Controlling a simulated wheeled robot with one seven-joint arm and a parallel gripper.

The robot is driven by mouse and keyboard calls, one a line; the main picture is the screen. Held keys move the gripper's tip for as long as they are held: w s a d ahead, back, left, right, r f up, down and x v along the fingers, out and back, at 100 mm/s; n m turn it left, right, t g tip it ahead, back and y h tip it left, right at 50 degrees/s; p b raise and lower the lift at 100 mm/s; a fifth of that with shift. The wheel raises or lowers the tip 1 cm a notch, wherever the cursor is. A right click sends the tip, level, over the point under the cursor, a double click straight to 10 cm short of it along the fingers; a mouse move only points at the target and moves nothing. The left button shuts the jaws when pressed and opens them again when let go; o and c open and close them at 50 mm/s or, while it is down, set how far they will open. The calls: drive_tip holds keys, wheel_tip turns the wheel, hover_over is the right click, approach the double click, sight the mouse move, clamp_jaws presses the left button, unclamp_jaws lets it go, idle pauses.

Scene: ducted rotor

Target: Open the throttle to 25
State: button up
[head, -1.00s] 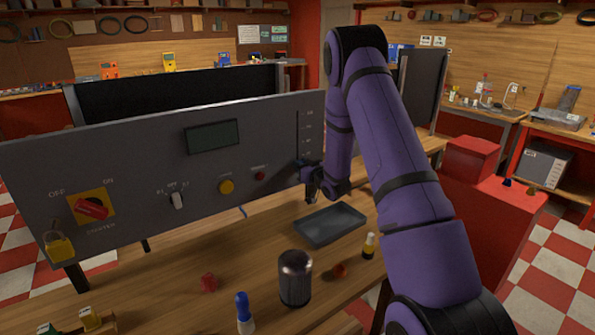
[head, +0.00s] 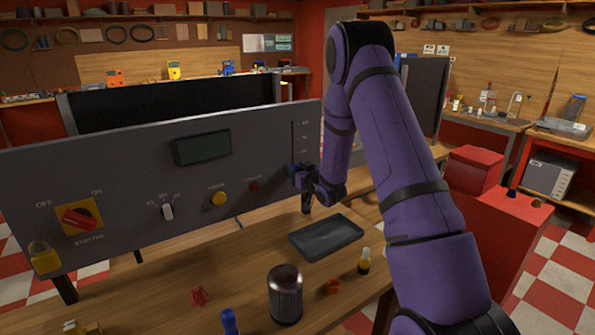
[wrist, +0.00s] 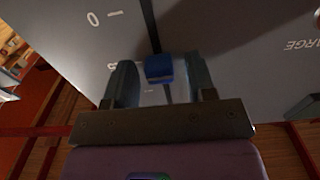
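The grey control panel (head: 120,180) stands on the bench, with a vertical throttle slot (head: 293,140) and scale marks at its right end. The slot's lower part is hidden by my gripper (head: 300,176) in the head view. In the wrist view the throttle's blue knob (wrist: 159,68) sits on the dark slot, between the two spread fingers of my gripper (wrist: 161,84). A gap shows on each side of the knob, so the fingers are open around it. A "0" mark (wrist: 94,18) is on the panel beside the slot. The knob's exact reading cannot be told.
The panel also carries a dark display (head: 202,147), a yellow button (head: 218,198), a red button (head: 254,185), a selector (head: 167,211), a red starter switch (head: 79,219) and a padlock (head: 44,256). A tray (head: 326,237) and a dark cylinder (head: 285,294) are on the bench below.

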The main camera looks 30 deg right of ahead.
drive_tip(key=s, duration=1.1)
drive_tip(key=shift+d, duration=0.15)
drive_tip(key=shift+w, duration=0.1)
idle(0.3)
drive_tip(key=s+a+r+g+h, duration=0.1)
drive_tip(key=s+a+r+g, duration=0.25)
drive_tip(key=r, duration=0.55)
drive_tip(key=s+a+r+g+h, duration=0.1)
drive_tip(key=s+a+r+g, duration=0.3)
drive_tip(key=r, duration=0.4)
drive_tip(key=s+a+r+g, duration=0.1)
drive_tip(key=s+a+r, duration=0.1)
drive_tip(key=s, duration=0.7)
drive_tip(key=s+a+r+g+y, duration=0.1)
drive_tip(key=s+a+r+g, duration=0.1)
drive_tip(key=s+a, duration=0.3)
drive_tip(key=s+a+r+g, duration=0.2)
drive_tip(key=s+a, duration=0.2)
drive_tip(key=s, duration=0.9)
drive_tip(key=shift+s+a+r, duration=0.15)
drive_tip(key=shift+r, duration=0.05)
